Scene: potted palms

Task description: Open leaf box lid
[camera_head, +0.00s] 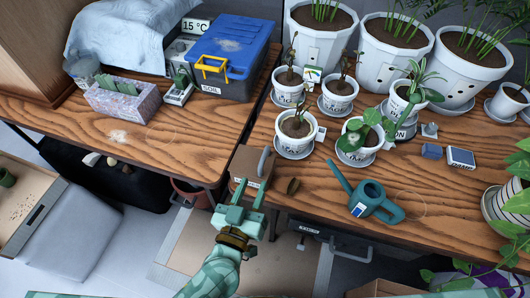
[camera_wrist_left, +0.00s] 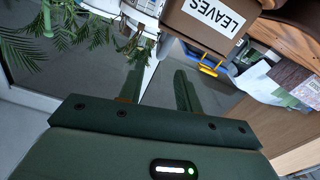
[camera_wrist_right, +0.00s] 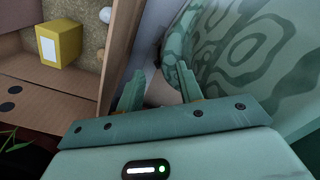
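The leaf box (camera_head: 247,165) is a small brown box at the front edge of the wooden bench, with a curved grey handle (camera_head: 264,162) at its right side. Its top looks covered. In the left wrist view, its white LEAVES label (camera_wrist_left: 216,17) shows at the top, beyond the fingers. My left gripper (camera_head: 252,185) is open and empty, just in front of the box; its fingertips overlap the box's lower front in the head view, and contact cannot be told. My right gripper (camera_wrist_right: 158,80) is open and empty, and out of the head view.
A teal watering can (camera_head: 372,201) and several potted plants stand right of the box. A blue SOIL bin (camera_head: 228,60) and a speckled planter (camera_head: 122,103) are on the left bench. A gap separates the benches. The right wrist view shows a yellow box (camera_wrist_right: 58,44) beside cardboard.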

